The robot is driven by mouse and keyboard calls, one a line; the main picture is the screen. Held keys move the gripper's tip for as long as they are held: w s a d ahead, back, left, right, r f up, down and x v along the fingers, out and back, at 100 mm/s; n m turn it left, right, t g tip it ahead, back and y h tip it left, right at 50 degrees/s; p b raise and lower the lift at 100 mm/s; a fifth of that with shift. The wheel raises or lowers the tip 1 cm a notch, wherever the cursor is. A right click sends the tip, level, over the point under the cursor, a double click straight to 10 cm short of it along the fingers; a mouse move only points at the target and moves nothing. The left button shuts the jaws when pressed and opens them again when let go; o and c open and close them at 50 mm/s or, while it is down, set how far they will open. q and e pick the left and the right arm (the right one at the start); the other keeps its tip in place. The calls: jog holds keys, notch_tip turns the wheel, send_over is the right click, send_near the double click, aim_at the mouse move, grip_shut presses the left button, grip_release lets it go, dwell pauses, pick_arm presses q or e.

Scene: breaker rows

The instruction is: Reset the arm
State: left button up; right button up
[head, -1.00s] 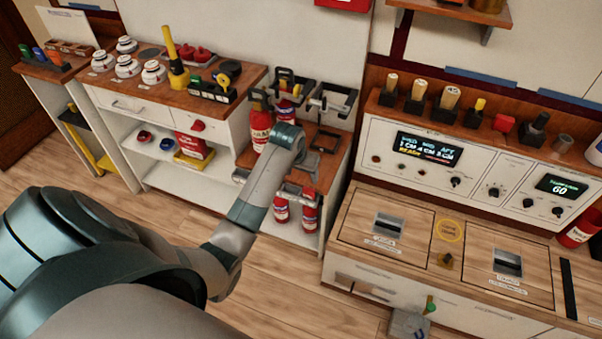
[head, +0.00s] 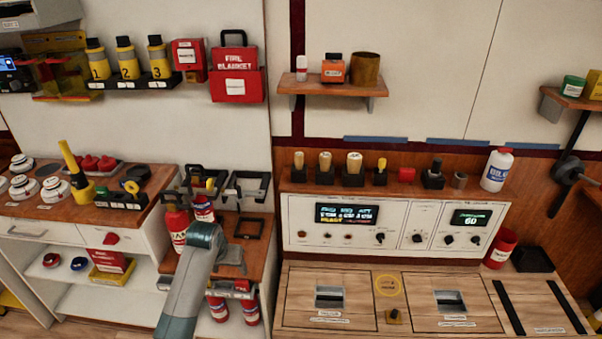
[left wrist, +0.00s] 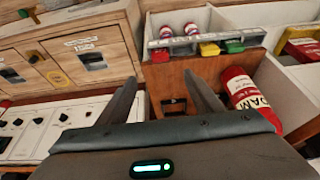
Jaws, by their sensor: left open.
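My left arm rises from the bottom of the head view, and its gripper (head: 234,262) is at the small wooden extinguisher stand (head: 262,262). In the left wrist view its two dark fingers (left wrist: 163,92) are spread apart with nothing between them. They point toward the stand's brown top. A red extinguisher with a white label (left wrist: 243,93) lies just right of the fingers in that view, apart from them. My right gripper is in neither view.
Red extinguishers (head: 176,226) stand close by the left arm. A bench with a control panel (head: 345,222) is to the right, and a workbench with white knobs (head: 54,188) to the left. A shelf (head: 330,87) and a fire blanket box (head: 237,83) are on the wall.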

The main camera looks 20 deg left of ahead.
pick_arm(q)
jog(key=shift+f, duration=0.1)
jog(key=s+d+f+m+g, duration=0.1)
jog(key=s+d+f, duration=0.1)
jog(key=s+f, duration=0.65)
jog(key=s+d+f+m, duration=0.1)
jog(key=s+d+f, duration=0.25)
jog(key=f, duration=1.05)
jog(key=s+d+f+g, duration=0.1)
jog(key=s+d+f, duration=0.1)
jog(key=s+f, duration=0.7)
jog(key=s+d+f+m, duration=0.1)
jog(key=s+f, duration=0.4)
jog(key=s, duration=0.6)
jog(key=s+d+f+m+b, duration=0.1)
jog(key=s+d+f, duration=0.3)
jog(key=s, duration=0.7)
jog(key=s+d+f+m+g+h, duration=0.1)
jog(key=s+d+f, duration=0.1)
jog(key=s+f, duration=0.6)
jog(key=s, duration=0.3)
jog(key=shift+s+d+f+b, duration=0.2)
jog(key=shift+s+b, duration=0.1)
jog(key=shift+s, duration=0.1)
